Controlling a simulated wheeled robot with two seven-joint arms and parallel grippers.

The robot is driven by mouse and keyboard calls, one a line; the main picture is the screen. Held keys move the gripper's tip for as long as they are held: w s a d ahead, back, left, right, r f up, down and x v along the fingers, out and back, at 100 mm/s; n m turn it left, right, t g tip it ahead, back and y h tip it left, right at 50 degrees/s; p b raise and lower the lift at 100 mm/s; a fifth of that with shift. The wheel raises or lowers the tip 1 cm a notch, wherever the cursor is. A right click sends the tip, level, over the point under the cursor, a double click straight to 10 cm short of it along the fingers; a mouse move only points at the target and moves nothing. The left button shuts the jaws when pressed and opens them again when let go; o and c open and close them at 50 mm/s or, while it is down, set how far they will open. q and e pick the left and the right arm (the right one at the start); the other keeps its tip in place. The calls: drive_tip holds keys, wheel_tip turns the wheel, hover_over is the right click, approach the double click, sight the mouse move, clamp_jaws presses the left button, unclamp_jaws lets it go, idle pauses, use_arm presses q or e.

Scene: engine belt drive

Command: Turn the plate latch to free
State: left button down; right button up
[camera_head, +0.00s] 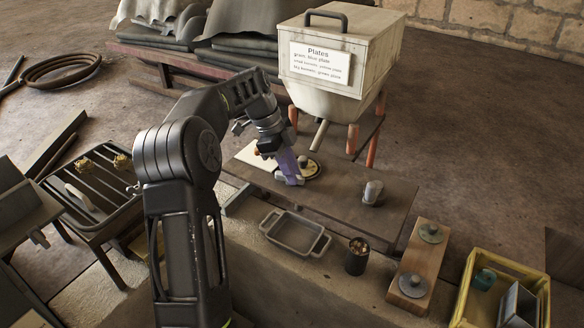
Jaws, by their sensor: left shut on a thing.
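My left gripper (290,172) comes down from above onto the dark workbench top. Its fingers are shut at a small part beside a pale round disc with a dark hub (309,168). I take this part to be the plate latch; the fingers mostly hide it, so its angle cannot be told. The disc lies flat at the gripper's right side. My right gripper is not in view.
A hopper labelled "Plates" (340,65) stands behind the bench (335,205). A grey metal knob (372,192) sits to the right on the bench. In front are an empty tray (295,232), a dark can (357,256), a wooden board (418,268) with two discs and a yellow crate (541,284).

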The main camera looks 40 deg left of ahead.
use_arm(q)
drive_tip(key=shift+r+m+g+p, duration=0.2)
drive_tip(key=shift+m+g+p, duration=0.1)
drive_tip(key=shift+m+p, duration=0.7)
drive_tip(key=shift+f+m+p, duration=0.1)
drive_tip(key=shift+m+p, duration=0.2)
drive_tip(key=shift+p, duration=0.15)
drive_tip(key=c, duration=1.4)
unclamp_jaws()
drive_tip(key=shift+s+f, duration=0.1)
